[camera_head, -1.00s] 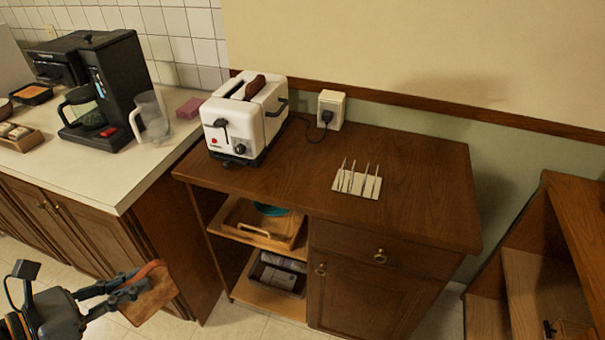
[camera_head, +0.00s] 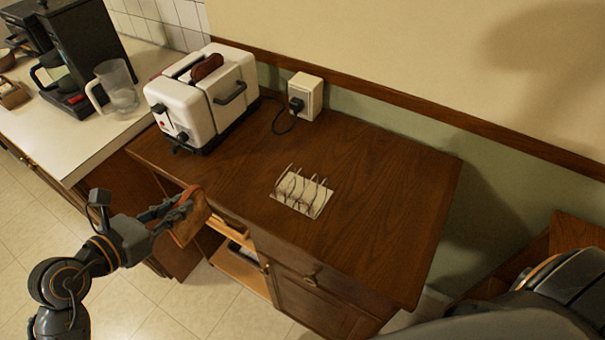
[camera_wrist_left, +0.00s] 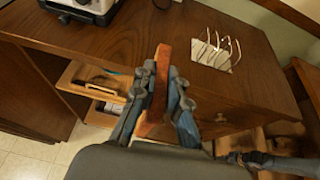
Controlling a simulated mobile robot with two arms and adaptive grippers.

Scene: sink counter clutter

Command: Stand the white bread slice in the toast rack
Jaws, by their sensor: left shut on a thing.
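A bread slice (camera_head: 191,216) with a brown crust is held in my left gripper (camera_head: 182,208), in front of the cabinet's front left edge. In the left wrist view the slice (camera_wrist_left: 159,92) stands edge-on between the two shut fingers (camera_wrist_left: 158,98). The toast rack (camera_head: 302,194), a pale base with several thin upright wires, stands on the brown cabinet top, to the right of the gripper and apart from it. It also shows in the left wrist view (camera_wrist_left: 214,54), ahead and to the right.
A white toaster (camera_head: 203,97) with a dark brown slice (camera_head: 207,67) in its slot stands at the back left of the cabinet top (camera_head: 370,210). A clear jug (camera_head: 117,88) and a black coffee maker (camera_head: 85,60) are on the left counter. The top right of the rack is clear.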

